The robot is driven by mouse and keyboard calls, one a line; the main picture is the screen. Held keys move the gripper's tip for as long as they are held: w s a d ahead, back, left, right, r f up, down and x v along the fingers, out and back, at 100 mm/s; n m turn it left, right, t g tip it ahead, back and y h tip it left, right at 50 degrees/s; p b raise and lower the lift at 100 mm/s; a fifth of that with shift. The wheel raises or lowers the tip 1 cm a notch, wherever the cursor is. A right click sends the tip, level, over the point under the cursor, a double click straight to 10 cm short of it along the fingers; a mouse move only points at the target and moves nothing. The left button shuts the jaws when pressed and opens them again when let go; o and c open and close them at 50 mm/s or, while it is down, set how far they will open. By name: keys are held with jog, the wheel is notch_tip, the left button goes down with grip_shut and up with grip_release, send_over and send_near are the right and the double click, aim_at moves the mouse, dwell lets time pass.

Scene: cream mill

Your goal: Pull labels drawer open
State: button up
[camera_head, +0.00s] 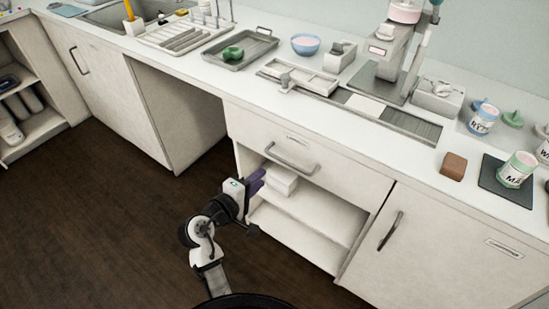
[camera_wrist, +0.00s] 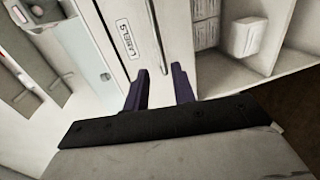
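The labels drawer (camera_head: 330,160) is a pale drawer front under the counter, and it looks closed. A small plate reading LABELS (camera_wrist: 126,39) shows on it in the wrist view. Its grey bar handle (camera_head: 291,163) runs along the front below the plate. My gripper (camera_head: 258,181) has purple fingers and is just below and left of the handle, in front of the open shelf. In the wrist view my gripper (camera_wrist: 161,88) is open, with its fingers apart on either side of a narrow strip at the drawer's lower front. Nothing is visibly held. Contact with the handle cannot be told.
The open shelf (camera_head: 310,217) below the drawer holds a white box (camera_head: 282,181). A cupboard door with a dark handle (camera_head: 391,231) is to the right. The counter above carries trays, a blue bowl (camera_head: 305,45) and a mill (camera_head: 395,50). The dark floor (camera_head: 100,220) at left is clear.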

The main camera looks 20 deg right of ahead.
aim_at(282, 160)
jog(key=p+x, duration=0.2)
jog(key=x, duration=1)
jog(key=shift+r, duration=0.1)
grip_shut()
